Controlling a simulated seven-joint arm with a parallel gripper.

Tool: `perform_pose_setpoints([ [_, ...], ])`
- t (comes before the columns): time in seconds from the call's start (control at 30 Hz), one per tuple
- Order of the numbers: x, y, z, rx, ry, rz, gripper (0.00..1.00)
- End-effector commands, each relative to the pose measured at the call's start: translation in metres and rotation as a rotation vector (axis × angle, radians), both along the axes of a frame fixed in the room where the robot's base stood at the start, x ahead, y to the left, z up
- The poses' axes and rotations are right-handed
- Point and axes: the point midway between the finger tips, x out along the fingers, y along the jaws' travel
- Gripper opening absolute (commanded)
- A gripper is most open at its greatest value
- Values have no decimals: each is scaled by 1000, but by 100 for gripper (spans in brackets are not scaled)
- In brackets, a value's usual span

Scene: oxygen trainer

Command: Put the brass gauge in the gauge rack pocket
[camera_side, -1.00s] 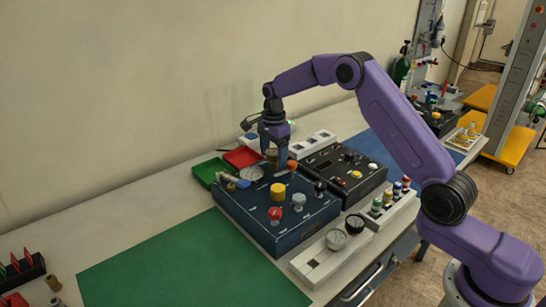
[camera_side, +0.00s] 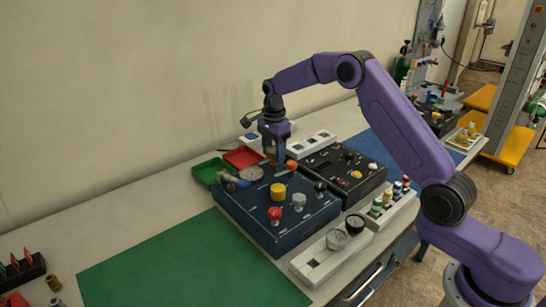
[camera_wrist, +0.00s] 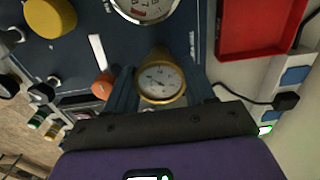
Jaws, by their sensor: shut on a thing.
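The brass gauge (camera_wrist: 161,80) has a gold rim and a white dial. My gripper (camera_wrist: 160,88) is shut on it, with one finger on each side in the wrist view. In the side view my gripper (camera_side: 272,155) is over the back part of the dark blue panel (camera_side: 262,222), and its fingers mostly hide the gauge. I cannot tell whether the gauge touches the panel. The white gauge rack (camera_side: 318,263) lies at the front right of the panel. It carries a silver gauge (camera_side: 337,239) and a black-rimmed gauge (camera_side: 355,224); a square pocket at its near left end looks empty.
Yellow (camera_side: 278,192), red (camera_side: 274,213) and grey (camera_side: 298,201) knobs stand up from the panel. A large dial (camera_side: 251,174) is beside the gripper. A black panel (camera_side: 345,174), a rack of coloured pieces (camera_side: 388,203), and green (camera_side: 208,172) and red (camera_side: 243,157) trays surround it. The green mat (camera_side: 180,265) is clear.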

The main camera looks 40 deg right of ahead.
Motion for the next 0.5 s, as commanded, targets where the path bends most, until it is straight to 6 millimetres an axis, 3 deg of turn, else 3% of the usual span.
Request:
perform_pose_setpoints([
  [0.5,1,1,19,0,-4,1,27],
])
